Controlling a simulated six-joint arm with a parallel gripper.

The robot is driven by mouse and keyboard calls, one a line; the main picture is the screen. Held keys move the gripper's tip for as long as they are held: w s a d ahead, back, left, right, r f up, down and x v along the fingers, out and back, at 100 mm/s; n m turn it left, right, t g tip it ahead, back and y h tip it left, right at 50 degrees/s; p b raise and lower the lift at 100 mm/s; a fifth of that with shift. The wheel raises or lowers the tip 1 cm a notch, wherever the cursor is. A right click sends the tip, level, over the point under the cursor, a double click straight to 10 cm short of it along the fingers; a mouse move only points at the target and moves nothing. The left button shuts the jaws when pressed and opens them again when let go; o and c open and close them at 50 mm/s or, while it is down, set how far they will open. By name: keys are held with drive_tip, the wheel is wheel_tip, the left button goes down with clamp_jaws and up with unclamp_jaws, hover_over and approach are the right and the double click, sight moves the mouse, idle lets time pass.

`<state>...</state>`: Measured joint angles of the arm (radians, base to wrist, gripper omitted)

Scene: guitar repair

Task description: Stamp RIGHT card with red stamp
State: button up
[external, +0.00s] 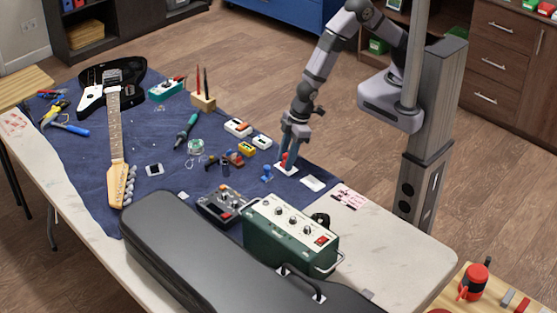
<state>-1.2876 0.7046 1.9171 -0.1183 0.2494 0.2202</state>
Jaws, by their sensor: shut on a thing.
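My gripper (287,152) points down over the blue cloth and is shut on the red stamp (285,160), which is small and partly hidden by the fingers. The stamp is low over a white card (290,172); I cannot tell whether it touches it. A second white card (313,184) lies to the right and nearer the camera, with nothing on it and no mark that I can make out. A small blue object (267,174), perhaps another stamp, stands left of the first card.
A green amplifier (290,243) and a black guitar case (195,250) fill the near side. Small pedals (238,127) and tools stand left of my gripper. A guitar (115,130) lies farther left. A pink-and-white paper (348,196) lies right of the cards; the table's right end is bare.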

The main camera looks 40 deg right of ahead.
drive_tip(key=shift+d, duration=0.15)
drive_tip(key=shift+r+p, duration=2.8)
drive_tip(key=shift+r, duration=0.65)
